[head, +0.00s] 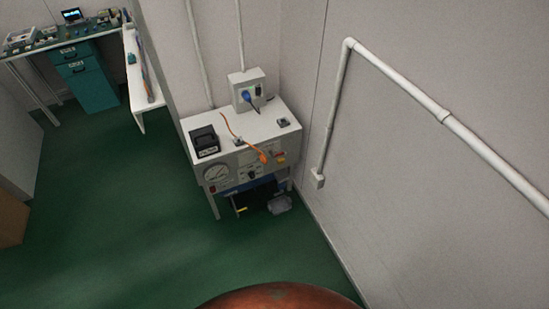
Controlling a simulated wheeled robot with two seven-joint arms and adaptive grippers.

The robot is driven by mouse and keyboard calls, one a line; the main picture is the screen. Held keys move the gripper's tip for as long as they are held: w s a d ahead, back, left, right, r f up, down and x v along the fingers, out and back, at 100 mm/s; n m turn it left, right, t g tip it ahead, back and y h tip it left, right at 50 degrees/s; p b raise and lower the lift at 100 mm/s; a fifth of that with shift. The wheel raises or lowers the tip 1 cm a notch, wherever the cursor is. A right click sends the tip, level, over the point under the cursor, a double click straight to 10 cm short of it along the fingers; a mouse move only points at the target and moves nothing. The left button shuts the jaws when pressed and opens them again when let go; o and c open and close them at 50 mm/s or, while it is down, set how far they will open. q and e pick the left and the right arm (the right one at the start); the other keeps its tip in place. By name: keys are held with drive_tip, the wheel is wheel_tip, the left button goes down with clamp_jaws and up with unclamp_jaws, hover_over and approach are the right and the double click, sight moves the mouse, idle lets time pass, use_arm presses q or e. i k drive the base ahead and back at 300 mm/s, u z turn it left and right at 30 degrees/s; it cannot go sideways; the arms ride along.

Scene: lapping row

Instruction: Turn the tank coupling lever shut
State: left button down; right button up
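A white bench unit (213,168) stands against the wall in the head view, with a round gauge (216,172) and small controls on its front. An orange hose (236,130) runs over its top and ends in an orange fitting (262,157) at the front edge. A small yellow handle-like part (241,210) shows low under the unit, beside dark and blue parts. I cannot tell which part is the tank coupling lever, or how it is turned; these parts are too small. Neither of my grippers is in view.
A white pipe (440,113) runs along the right wall. A teal drawer cabinet (85,78) stands far left. Green floor (110,215) is clear in front.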

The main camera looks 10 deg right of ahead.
sight(273, 156)
drive_tip(key=u, duration=1.1)
drive_tip(key=i, duration=0.7)
drive_tip(key=z, duration=0.8)
